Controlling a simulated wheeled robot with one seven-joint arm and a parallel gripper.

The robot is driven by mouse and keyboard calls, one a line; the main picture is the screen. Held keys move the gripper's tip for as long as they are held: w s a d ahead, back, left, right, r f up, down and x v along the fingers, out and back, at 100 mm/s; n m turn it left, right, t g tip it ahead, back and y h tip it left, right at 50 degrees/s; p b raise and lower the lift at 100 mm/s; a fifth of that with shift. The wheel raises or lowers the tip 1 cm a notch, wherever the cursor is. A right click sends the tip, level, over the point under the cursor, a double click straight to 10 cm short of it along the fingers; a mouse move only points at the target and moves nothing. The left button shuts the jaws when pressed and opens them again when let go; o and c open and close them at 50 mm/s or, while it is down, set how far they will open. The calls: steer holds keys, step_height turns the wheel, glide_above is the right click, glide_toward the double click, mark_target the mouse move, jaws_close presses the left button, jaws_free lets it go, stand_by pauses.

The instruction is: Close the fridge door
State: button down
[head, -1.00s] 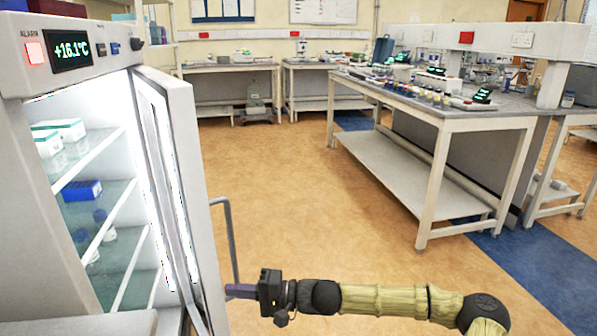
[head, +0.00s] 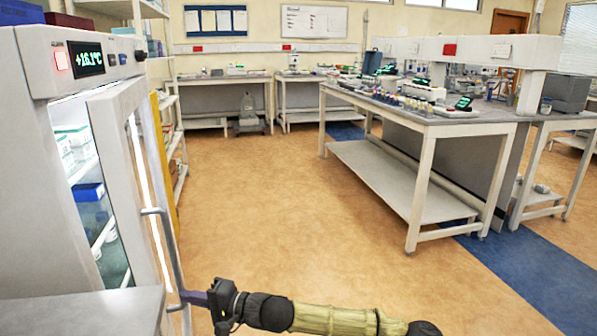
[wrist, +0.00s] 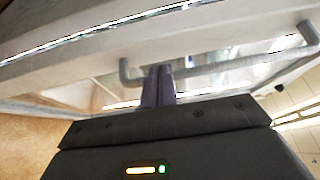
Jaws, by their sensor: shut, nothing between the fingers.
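The fridge (head: 40,190) stands at the left of the head view. Its glass-panelled door (head: 112,125) is partly open, with a lit gap along the cabinet and shelves showing behind. The grey bar handle (head: 172,248) is on the door's outer face. My gripper (head: 188,297) is shut and empty at the lower end of the handle. In the wrist view its fingertips (wrist: 158,72) are together beside the handle (wrist: 235,72), close to the door (wrist: 75,42). I cannot tell whether they touch the door or handle.
A grey worktop (head: 85,312) is at the lower left, near the door. A yellow panel (head: 166,160) and shelving (head: 180,140) stand behind the door. A lab bench (head: 425,125) is at the right. The tan floor (head: 270,210) between is clear.

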steer(key=s+d+p, duration=0.3)
steer(key=s, duration=0.5)
steer(key=shift+s+d, duration=0.35)
stand_by(0.4)
